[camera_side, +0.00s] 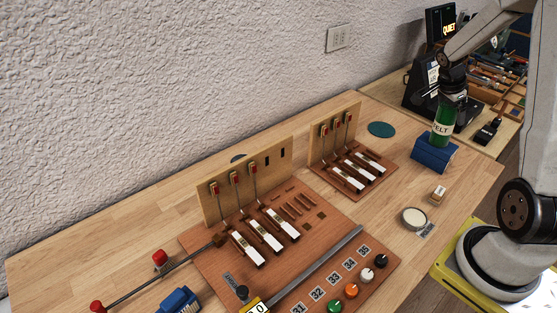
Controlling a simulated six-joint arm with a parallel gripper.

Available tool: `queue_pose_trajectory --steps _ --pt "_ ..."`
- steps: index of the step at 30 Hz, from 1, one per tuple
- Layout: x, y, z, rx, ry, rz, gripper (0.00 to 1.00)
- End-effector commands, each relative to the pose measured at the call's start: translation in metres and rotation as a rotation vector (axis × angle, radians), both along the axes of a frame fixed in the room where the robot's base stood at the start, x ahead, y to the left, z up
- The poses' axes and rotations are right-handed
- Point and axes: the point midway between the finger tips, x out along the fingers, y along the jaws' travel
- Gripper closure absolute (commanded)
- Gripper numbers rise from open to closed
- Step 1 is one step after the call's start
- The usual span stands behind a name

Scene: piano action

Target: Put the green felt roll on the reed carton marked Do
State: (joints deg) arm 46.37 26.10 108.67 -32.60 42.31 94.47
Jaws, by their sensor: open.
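The green felt roll (440,134), with a pale label reading "FELT", stands upright at the right side of the bench. Its lower end meets the top of a blue box (434,158); it appears to rest on it. My gripper (451,97) is open, pointing down right at the roll's top. The fingertips overlap the roll's upper end in the picture, so I cannot tell whether they touch it. I can read no "Do" mark on the blue box or elsewhere, so I cannot tell which thing is the reed carton.
A small wooden block (438,193) and a round pale-topped tin (413,217) lie in front of the blue box. A teal disc (381,130) lies behind it, left. Piano-key boards (349,178) fill the bench's middle. A black device (423,90) stands behind my gripper.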

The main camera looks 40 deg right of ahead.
Motion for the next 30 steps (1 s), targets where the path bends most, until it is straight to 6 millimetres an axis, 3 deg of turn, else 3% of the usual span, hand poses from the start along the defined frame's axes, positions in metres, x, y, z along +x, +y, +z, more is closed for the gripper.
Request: queue_pose_trajectory --steps 18,30 --pt "0.016 0.031 0.084 -0.001 -0.002 0.001 0.00" --pt "0.018 0.036 0.096 0.001 0.000 0.000 0.00"
